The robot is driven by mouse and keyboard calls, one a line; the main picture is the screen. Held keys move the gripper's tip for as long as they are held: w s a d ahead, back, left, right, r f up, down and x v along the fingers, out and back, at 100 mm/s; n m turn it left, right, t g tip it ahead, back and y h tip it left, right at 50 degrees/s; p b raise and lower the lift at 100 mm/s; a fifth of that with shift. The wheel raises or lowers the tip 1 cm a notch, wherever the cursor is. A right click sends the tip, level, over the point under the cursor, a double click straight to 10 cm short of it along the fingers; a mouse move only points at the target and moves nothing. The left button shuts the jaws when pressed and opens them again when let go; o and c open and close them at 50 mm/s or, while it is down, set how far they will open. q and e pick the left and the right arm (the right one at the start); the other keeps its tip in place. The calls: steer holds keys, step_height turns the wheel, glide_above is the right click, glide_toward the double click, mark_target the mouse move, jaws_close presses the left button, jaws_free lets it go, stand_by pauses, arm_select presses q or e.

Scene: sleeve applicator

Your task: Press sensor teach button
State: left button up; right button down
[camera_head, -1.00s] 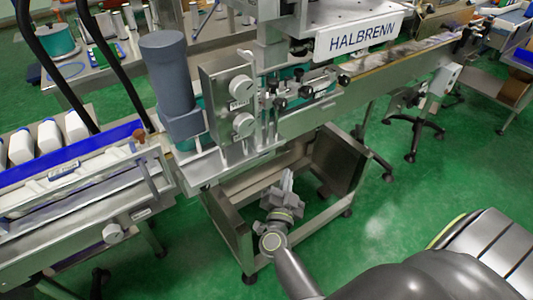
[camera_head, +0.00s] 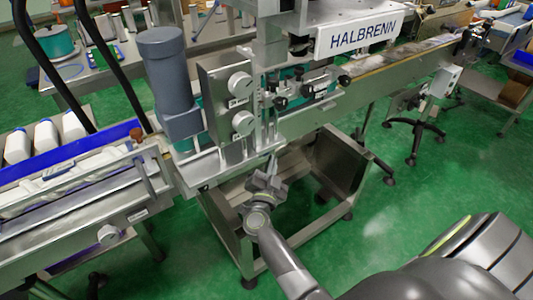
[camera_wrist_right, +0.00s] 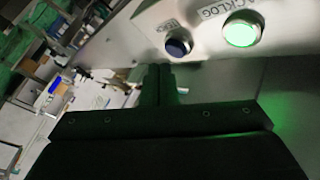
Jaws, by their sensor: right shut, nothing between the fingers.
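In the right wrist view, a metal panel (camera_wrist_right: 210,62) carries a dark blue round button (camera_wrist_right: 178,47) and a green lit button (camera_wrist_right: 240,32). In the head view, my right gripper (camera_head: 272,158) is at the lower front of the HALBRENN machine (camera_head: 225,95). I cannot make out a teach button in the head view.
Two round dials (camera_head: 240,85) face front on the machine's upright plate. A conveyor with white bottles (camera_head: 45,140) runs at the left. The machine's open metal frame (camera_head: 337,165) stands below my right gripper.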

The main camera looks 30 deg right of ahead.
stand_by(0.8)
stand_by(0.8)
steer(key=shift+w, duration=0.15)
steer(key=shift+w, duration=0.3)
steer(key=shift+w+a, duration=0.1)
steer(key=shift+w, duration=0.25)
stand_by(0.6)
steer(key=shift+s+p, duration=0.1)
steer(key=shift+p, duration=0.3)
steer(key=shift+s+p, duration=0.4)
steer(key=shift+s, duration=0.3)
